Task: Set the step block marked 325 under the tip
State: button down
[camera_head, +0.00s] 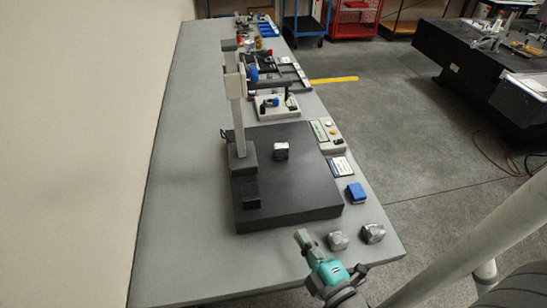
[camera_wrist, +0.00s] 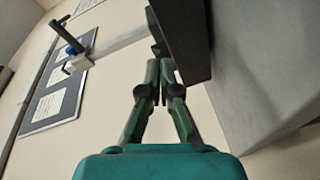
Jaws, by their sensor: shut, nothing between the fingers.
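A small silvery block (camera_head: 281,151) sits on the dark plate (camera_head: 300,195), right of the gauge stand's column (camera_head: 238,118). Two more silvery blocks, a left one (camera_head: 338,240) and a right one (camera_head: 373,233), rest on the grey bench in front of the plate. No marking can be read on any of them, so I cannot tell which is 325. The stand's tip is too small to make out. My gripper (camera_wrist: 158,68) is shut and empty in the wrist view, with its fingers pointing toward a dark slab (camera_wrist: 185,40). No block shows there.
A blue block (camera_head: 356,193) and a small framed card (camera_head: 341,167) lie right of the plate. Other instruments line the bench behind. The bench's left strip (camera_head: 175,185) is clear.

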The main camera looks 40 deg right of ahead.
aim_at(274, 167)
jog(key=w+d+n, duration=0.1)
jog(key=w+d, duration=0.3)
jog(key=w, duration=0.3)
jog(key=w+d+r+n, duration=0.1)
jog(key=w+d, duration=0.3)
jog(key=w, duration=0.3)
jog(key=w+d+r+n+h, duration=0.1)
jog(key=w+d, duration=0.2)
jog(key=w, duration=0.4)
jog(key=shift+w+d+r, duration=0.2)
jog(key=shift+d+r, duration=0.05)
jog(key=shift+d, duration=0.15)
jog(key=shift+d, duration=0.1)
